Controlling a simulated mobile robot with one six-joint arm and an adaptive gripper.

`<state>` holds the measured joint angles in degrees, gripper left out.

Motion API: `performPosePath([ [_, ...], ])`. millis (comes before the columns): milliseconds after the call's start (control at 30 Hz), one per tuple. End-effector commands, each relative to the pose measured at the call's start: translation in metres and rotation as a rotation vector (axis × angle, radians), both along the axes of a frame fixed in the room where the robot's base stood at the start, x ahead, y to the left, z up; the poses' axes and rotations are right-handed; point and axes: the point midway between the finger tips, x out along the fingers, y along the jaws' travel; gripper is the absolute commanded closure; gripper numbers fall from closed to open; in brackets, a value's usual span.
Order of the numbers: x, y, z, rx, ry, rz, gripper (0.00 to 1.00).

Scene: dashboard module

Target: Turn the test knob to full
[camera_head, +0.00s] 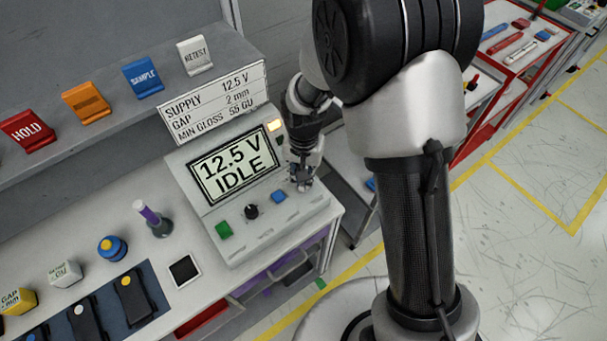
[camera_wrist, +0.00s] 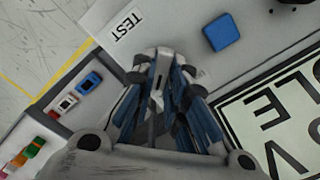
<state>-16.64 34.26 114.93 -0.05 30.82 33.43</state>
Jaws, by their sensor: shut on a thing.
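The test module (camera_head: 255,238) is a light grey console with a sloped front. Its display (camera_head: 234,167) reads "12.5 V IDLE". My gripper (camera_head: 303,184) points down at the right end of the panel. In the wrist view its fingers (camera_wrist: 163,65) are closed together beside the "TEST" label (camera_wrist: 125,23). The test knob is hidden by the fingers, so its pointer angle cannot be read. A blue button (camera_head: 279,196), a black knob (camera_head: 251,212) and a green button (camera_head: 224,230) sit to the left on the panel. The blue button also shows in the wrist view (camera_wrist: 221,33).
A sign (camera_head: 214,103) reads supply 12.5 V, gap 2 mm, min gloss 55 GU. Coloured tags, including a red HOLD (camera_head: 28,131), stand on the shelf. A purple-topped flask (camera_head: 153,220) stands left of the module.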

Motion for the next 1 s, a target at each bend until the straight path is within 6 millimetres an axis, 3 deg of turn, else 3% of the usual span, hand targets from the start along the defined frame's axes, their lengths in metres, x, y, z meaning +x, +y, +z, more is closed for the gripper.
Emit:
performPosePath([
  [167, 0.000, 0.000, 0.000, 0.001, 0.000, -0.005, 1.00],
  [200, 0.000, 0.000, 0.000, 0.001, 0.000, -0.005, 0.85],
  [500, 0.000, 0.000, 0.000, 0.001, 0.000, -0.002, 0.67],
  [833, 0.000, 0.000, 0.003, 0.001, -0.001, -0.001, 0.67],
  [1000, 0.001, 0.000, 0.024, 0.002, -0.005, -0.001, 0.67],
])
